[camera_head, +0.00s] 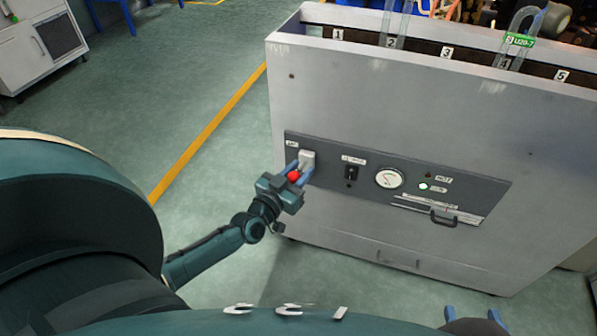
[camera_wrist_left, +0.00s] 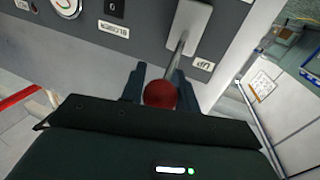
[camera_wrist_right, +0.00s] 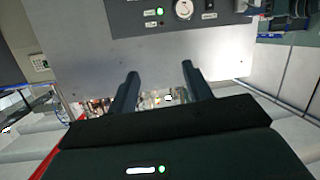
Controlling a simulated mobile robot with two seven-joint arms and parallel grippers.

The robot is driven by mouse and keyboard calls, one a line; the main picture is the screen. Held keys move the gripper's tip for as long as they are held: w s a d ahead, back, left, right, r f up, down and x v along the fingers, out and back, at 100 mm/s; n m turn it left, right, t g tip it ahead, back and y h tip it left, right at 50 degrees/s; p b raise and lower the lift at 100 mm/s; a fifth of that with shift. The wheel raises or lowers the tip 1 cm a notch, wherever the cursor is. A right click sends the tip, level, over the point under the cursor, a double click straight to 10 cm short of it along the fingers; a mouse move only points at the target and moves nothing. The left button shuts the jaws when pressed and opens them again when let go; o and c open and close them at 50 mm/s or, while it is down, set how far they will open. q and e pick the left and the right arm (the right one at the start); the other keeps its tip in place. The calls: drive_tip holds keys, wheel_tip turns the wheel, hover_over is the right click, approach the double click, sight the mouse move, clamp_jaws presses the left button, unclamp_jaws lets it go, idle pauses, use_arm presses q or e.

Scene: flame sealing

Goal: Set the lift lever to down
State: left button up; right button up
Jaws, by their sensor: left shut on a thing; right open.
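The lift lever has a light grey plate (camera_head: 307,159) at the left end of the dark control panel and a red ball knob (camera_head: 294,176). My left gripper (camera_head: 297,172) is shut on the knob, with a finger on each side. In the left wrist view the red knob (camera_wrist_left: 160,94) sits between the fingers, and the metal lever shaft (camera_wrist_left: 177,60) runs to the plate near a label reading "UP". My right gripper (camera_wrist_right: 158,82) is open and empty, facing the machine front; its fingertips (camera_head: 473,316) show at the bottom of the head view.
Numbered slots with glass tubes (camera_head: 520,35) line the machine's top. Green floor (camera_head: 190,110) is clear at the left.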

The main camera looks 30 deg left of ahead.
use_arm(q)
clamp_jaws()
drive_tip(key=shift+f, duration=0.15)
use_arm(e)
drive_tip(key=shift+f, duration=0.1)
